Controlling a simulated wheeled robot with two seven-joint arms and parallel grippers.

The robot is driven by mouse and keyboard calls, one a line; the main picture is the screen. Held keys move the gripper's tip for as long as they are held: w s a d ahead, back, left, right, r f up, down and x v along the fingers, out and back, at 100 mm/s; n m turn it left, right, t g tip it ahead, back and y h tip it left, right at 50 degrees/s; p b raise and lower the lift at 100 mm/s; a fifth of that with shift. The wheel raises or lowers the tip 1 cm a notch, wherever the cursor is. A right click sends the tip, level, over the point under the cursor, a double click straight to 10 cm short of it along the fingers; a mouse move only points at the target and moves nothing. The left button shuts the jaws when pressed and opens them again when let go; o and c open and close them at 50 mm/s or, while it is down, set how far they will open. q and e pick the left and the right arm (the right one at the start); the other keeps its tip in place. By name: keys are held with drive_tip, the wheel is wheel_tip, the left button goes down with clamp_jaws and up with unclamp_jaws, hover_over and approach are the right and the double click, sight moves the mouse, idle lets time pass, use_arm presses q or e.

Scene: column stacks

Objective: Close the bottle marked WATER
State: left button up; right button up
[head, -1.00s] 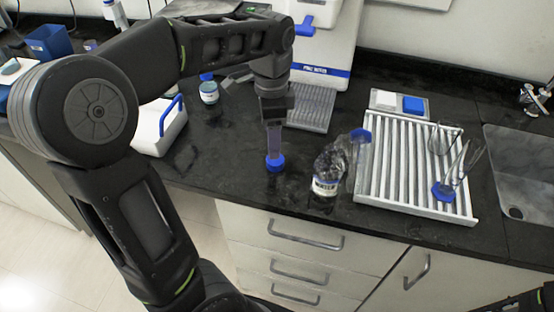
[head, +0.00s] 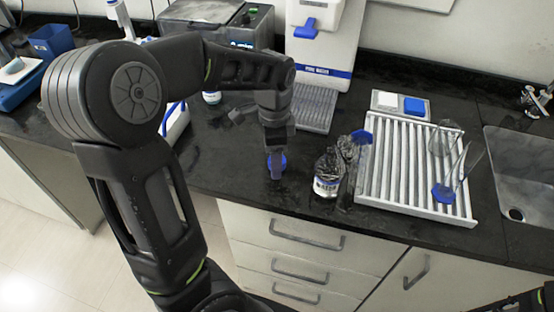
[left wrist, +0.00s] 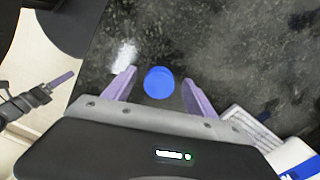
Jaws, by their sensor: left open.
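The clear bottle marked WATER (head: 327,175) stands upright on the black counter, with a white and blue label. I see no cap on its top. A round blue cap (head: 283,160) lies on the counter to the left of the bottle. My left gripper (head: 277,166) points down over the cap and partly hides it in the head view. In the left wrist view the cap (left wrist: 158,84) lies between the two open purple fingers (left wrist: 158,77), with a gap on each side.
Clear glassware with a blue part (head: 361,137) stands close to the bottle's right, beside a white slatted rack (head: 372,195). A white machine (head: 325,50) stands behind. The sink (head: 515,185) is at the far right. The counter's front edge is close.

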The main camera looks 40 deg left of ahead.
use_arm(q)
drive_tip(key=shift+f, duration=0.2)
drive_tip(key=shift+c, duration=0.2)
drive_tip(key=c, duration=1.4)
